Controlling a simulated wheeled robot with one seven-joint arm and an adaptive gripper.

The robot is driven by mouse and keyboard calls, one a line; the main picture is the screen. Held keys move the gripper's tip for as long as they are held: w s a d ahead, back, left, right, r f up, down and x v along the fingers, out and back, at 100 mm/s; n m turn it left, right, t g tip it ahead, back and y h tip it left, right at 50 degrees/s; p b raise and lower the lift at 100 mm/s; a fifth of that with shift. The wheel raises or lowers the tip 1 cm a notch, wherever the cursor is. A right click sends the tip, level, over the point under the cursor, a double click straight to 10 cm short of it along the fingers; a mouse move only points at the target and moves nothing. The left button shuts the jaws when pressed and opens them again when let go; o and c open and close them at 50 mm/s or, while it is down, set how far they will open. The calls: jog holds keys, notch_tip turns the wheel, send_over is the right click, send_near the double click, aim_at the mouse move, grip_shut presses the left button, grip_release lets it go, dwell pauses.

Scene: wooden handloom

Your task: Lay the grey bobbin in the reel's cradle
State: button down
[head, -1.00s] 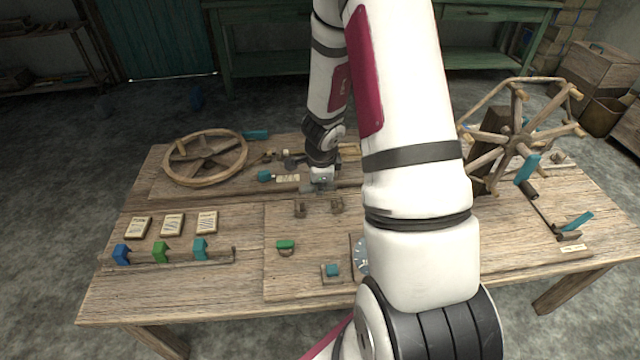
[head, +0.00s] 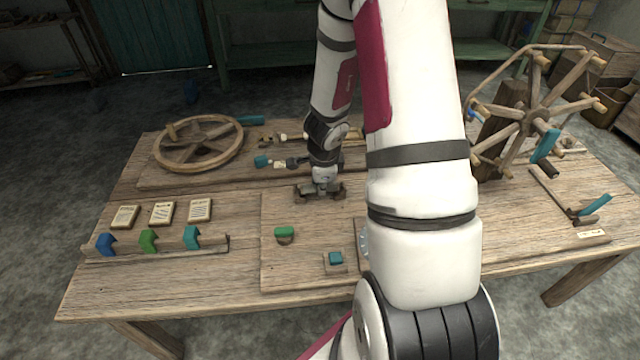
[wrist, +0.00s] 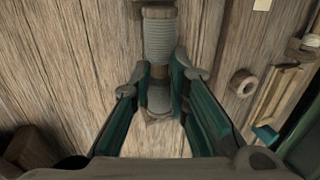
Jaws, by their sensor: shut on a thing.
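In the wrist view, my gripper (wrist: 159,88) is shut around the grey ribbed bobbin (wrist: 160,38), with one teal-lined finger on each side. The bobbin's length runs up and down in that view, with brown pieces at both ends.
A spoked reel (head: 537,112) stands at the right and a wooden wheel (head: 198,145) lies at the back left. Blue, green and teal pieces (head: 148,240) sit on a rack at the left. A green-topped knob (head: 284,233) and a teal button (head: 335,258) are in front.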

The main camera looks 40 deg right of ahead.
jog(key=shift+f+b, duration=0.4)
jog(key=shift+f, duration=0.1)
jog(key=c, duration=1.5)
grip_release()
jog(key=shift+o, duration=0.2)
jog(key=shift+r, duration=0.15)
jog(key=v, duration=1.1)
jog(key=shift+s+r, duration=0.2)
jog(key=shift+r, duration=0.15)
